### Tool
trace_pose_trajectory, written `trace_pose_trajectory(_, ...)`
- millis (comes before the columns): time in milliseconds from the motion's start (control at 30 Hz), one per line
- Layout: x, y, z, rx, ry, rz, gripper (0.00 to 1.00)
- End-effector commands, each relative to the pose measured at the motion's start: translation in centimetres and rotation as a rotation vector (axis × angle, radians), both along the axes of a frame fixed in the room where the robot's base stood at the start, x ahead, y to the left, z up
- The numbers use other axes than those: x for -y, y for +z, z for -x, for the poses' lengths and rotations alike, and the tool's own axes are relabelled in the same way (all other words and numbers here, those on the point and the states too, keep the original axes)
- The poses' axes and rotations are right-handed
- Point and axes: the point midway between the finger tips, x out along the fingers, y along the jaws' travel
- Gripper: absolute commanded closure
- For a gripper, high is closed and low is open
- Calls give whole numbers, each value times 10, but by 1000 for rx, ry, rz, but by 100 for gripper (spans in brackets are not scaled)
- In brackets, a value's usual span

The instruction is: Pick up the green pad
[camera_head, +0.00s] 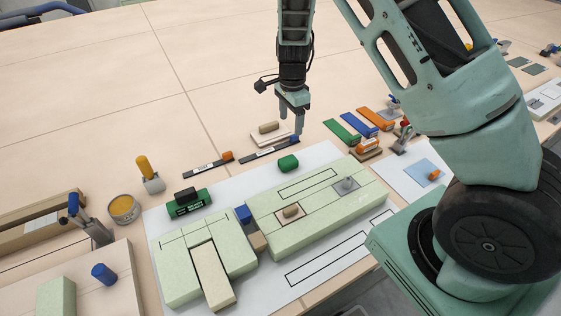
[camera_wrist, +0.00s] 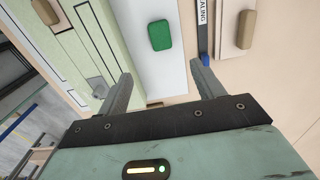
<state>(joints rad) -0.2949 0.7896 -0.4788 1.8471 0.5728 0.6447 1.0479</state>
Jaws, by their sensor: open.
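The green pad (camera_head: 288,163) is a small rounded block on the white sheet, just beyond the large pale green panel. In the wrist view the green pad (camera_wrist: 160,35) lies ahead of the fingertips, roughly centred between them. My gripper (camera_head: 291,122) is open and empty, pointing down above the table and apart from the pad. Its two fingers also show in the wrist view (camera_wrist: 160,74).
The pale green panel (camera_head: 318,222) lies near the pad. Dark strips (camera_head: 208,165) and a tan-handled block (camera_head: 268,129) lie beyond it. A blue block (camera_head: 243,214), a green block with a dark handle (camera_head: 187,204) and a tin (camera_head: 124,209) stand left.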

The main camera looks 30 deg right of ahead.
Motion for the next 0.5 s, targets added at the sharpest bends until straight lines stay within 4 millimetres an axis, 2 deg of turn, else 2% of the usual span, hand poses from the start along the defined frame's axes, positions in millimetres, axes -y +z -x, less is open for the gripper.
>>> trace_pose_trajectory(500, 0, -99, 1, -3, 3, -1, 33)
